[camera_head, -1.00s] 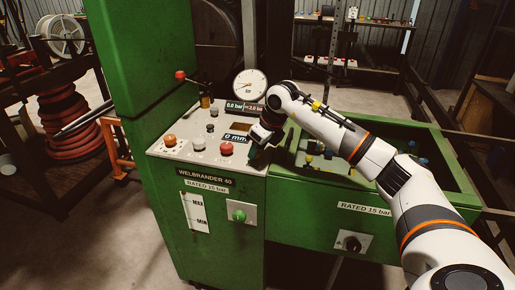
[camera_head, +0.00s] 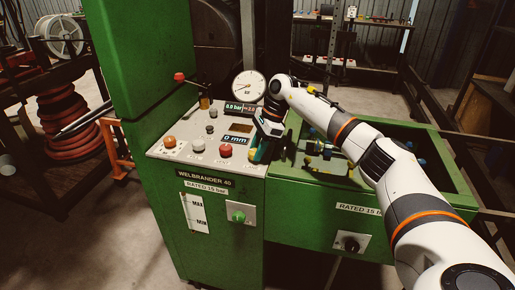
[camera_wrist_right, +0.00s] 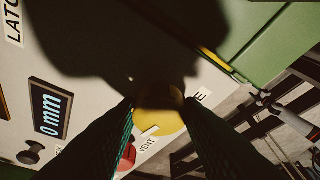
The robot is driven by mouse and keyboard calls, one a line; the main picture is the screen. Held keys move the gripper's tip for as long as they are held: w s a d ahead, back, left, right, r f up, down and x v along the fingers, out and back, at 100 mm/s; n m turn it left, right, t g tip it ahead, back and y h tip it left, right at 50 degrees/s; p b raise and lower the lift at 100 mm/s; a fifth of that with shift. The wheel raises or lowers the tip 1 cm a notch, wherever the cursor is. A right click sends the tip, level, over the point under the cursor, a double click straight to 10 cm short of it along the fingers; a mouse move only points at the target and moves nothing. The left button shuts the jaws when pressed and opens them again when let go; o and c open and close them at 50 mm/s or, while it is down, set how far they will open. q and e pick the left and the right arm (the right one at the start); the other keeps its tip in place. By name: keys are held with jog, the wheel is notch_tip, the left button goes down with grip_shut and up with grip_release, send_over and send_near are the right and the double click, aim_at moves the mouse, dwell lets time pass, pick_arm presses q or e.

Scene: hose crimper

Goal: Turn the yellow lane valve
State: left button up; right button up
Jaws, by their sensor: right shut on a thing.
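The yellow lane valve (camera_wrist_right: 160,112) is a round yellow knob with a pale bar on the white panel, in the right wrist view. The nearby lettering reads "VENT" and ends in "NE". My right gripper (camera_wrist_right: 163,120) is shut on it, with one dark finger on each side. In the head view my right gripper (camera_head: 257,153) is at the right edge of the panel, and the knob is hidden behind the hand. My left gripper is not in view.
The sloping panel (camera_head: 181,153) carries a red button (camera_head: 226,150), an orange button (camera_head: 170,141), a 0 mm display (camera_head: 235,140) and a round gauge (camera_head: 249,86). Right of it, a green trough (camera_head: 408,187) holds several small fittings. A red-tipped lever (camera_head: 180,77) stands behind.

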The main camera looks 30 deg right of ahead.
jog(key=shift+w+n+g, duration=0.15)
jog(key=shift+n+g, duration=0.35)
jog(key=shift+n, duration=0.7)
jog(key=shift+r, duration=0.1)
jog(key=o, duration=1)
jog(key=shift+c, duration=0.2)
jog(key=v, duration=1.2)
jog(key=shift+b, duration=0.45)
jog(key=shift+d, duration=0.1)
